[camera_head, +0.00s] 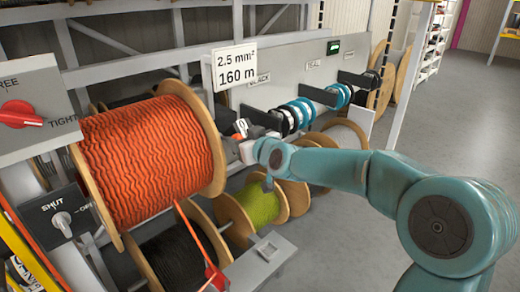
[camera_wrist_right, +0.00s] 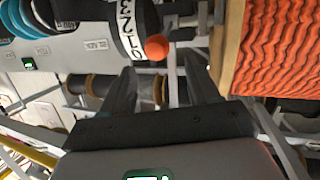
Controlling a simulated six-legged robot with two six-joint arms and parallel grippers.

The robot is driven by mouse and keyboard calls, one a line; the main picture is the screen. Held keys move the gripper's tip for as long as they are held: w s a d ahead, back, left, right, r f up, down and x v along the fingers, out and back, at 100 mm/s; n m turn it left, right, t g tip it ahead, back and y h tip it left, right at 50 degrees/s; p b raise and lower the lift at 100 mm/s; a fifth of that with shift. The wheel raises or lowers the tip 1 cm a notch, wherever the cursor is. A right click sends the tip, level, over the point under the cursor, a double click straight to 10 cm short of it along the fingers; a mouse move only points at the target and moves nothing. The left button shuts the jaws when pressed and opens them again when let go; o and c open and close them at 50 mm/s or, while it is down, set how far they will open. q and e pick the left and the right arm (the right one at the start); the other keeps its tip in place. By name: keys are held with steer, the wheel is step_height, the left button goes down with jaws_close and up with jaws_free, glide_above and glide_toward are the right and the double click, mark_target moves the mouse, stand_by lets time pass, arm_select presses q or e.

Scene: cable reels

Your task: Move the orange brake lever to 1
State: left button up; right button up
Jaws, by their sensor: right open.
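The orange brake lever shows in the right wrist view as a round orange knob (camera_wrist_right: 157,47). It sits beside a white number scale (camera_wrist_right: 130,32), close to its 0 end. The lever's arm is hidden. My right gripper (camera_wrist_right: 160,68) is open, with its two dark fingers apart on either side of the knob's line. The knob appears just beyond the fingertips, and I see no contact. In the head view, my right gripper (camera_head: 243,140) is by the right side of the orange cable reel (camera_head: 150,160), near the number scale (camera_head: 240,127). My left gripper is out of view.
A grey panel (camera_head: 290,75) with blue, black and white cable coils stands behind the gripper. A yellow-green reel (camera_head: 262,207) is below. A red FREE/TIGHT knob (camera_head: 22,114) and a SHUT switch (camera_head: 62,221) are at left. The floor at right is clear.

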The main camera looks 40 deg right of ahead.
steer(key=v, duration=1.1)
steer(key=shift+s+r, duration=0.1)
steer(key=shift+s, duration=0.05)
